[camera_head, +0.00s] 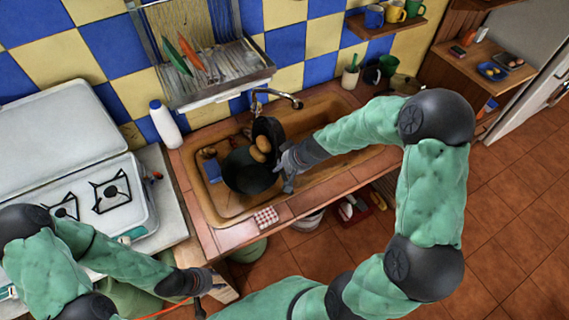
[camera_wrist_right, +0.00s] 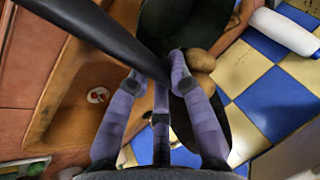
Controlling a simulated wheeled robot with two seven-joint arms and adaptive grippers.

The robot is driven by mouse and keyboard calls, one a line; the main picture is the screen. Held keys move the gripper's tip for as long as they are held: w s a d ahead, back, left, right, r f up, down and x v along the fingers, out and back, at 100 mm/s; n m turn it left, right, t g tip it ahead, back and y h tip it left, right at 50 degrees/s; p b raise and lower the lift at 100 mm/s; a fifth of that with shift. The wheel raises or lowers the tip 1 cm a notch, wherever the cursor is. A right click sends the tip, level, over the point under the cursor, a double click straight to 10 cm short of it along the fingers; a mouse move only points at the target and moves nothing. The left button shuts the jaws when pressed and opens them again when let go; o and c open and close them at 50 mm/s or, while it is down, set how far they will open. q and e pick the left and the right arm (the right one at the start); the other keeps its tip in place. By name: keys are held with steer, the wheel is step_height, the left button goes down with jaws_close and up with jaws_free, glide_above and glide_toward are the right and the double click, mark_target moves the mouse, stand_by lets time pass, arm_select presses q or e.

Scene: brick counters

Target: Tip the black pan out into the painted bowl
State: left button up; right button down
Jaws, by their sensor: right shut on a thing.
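The black pan (camera_head: 267,129) is steeply tilted over the sink, its dark inside showing. Brown rounded pieces (camera_head: 258,148) lie at its lower edge, above a dark round vessel (camera_head: 245,175) in the sink; I cannot tell if they touch the vessel. My right gripper (camera_head: 285,164) is shut on a black handle, beside the pieces. In the right wrist view the handle (camera_wrist_right: 105,40) runs between the fingers (camera_wrist_right: 165,75), with brown pieces (camera_wrist_right: 204,60) just beyond. I cannot make out painting on any bowl. My left gripper (camera_head: 205,280) hangs low, its jaws unclear.
The sink (camera_head: 325,172) has free room to the right, with the faucet (camera_head: 289,99) behind it. A white bottle (camera_head: 165,124) and a stove (camera_head: 125,197) stand left. A checked cloth (camera_head: 266,218) lies on the front edge. A dish rack (camera_head: 220,85) hangs above.

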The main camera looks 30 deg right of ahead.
steer(key=shift+w+a+r+h+p, duration=0.15)
steer(key=shift+a+h+p, duration=0.15)
steer(key=shift+p, duration=0.85)
steer(key=shift+s+a+r+h+p, duration=0.1)
steer(key=shift+a+h+p, duration=0.2)
steer(key=shift+p, duration=0.8)
steer(key=shift+a+f+n+h+p, duration=0.25)
steer(key=shift+a+h+p, duration=0.7)
steer(key=shift+p, duration=1.45)
steer(key=shift+a+f+n+h+p, duration=0.1)
steer(key=shift+a+n+h+p, duration=0.25)
steer(key=shift+a+h+p, duration=1.3)
steer(key=shift+a+f+n+h+p, duration=0.2)
steer(key=shift+a+n+p, duration=0.1)
steer(key=shift+p, duration=2.8)
steer(key=shift+r, duration=0.1)
